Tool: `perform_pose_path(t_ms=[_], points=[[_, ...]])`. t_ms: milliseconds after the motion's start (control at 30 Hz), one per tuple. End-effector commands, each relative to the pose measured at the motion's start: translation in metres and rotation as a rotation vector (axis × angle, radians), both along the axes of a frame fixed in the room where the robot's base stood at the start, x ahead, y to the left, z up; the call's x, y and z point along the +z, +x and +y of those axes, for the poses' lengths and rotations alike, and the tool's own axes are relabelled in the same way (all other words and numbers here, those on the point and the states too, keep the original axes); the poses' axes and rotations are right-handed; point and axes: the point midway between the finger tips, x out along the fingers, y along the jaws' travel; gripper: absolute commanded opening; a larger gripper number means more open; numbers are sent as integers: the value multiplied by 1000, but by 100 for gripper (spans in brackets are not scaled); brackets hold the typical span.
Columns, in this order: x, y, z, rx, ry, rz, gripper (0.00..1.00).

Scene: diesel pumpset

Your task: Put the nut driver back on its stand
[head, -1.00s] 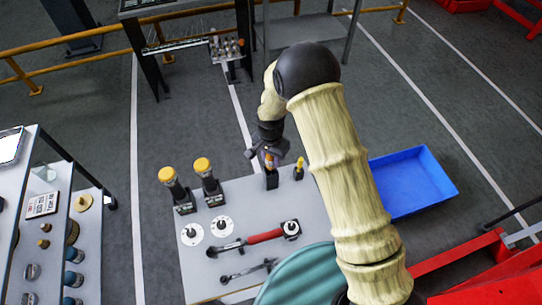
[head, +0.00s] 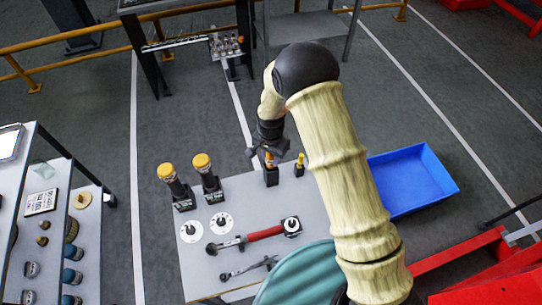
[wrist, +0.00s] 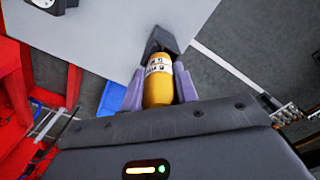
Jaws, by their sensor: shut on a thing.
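The nut driver has a yellow-orange handle (wrist: 158,88) with a white label band, seen in the wrist view between my two fingers. My gripper (head: 268,150) is shut on this handle; the fingers (wrist: 160,92) press it from both sides. A dark block-shaped stand (wrist: 165,40) shows just beyond the handle's far end. In the head view the handle (head: 269,160) is upright directly over the black stand (head: 271,178) at the table's back edge. The driver's shank is hidden, so I cannot tell how far it sits in the stand.
On the grey table (head: 235,205), two yellow-capped tools (head: 174,186) stand at left and a small yellow-handled tool (head: 299,166) stands close right of the stand. A red-handled wrench (head: 262,234) lies in front. A blue tray (head: 415,180) is at right.

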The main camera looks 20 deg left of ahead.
Motion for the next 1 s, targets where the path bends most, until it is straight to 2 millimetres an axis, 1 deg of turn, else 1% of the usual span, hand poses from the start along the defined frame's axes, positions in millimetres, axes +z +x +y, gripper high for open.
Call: perform_pose_path(t_ms=[533,1000], points=[[0,0,0,0,0,0,0],[-8,1,0,-1,0,0,0]])
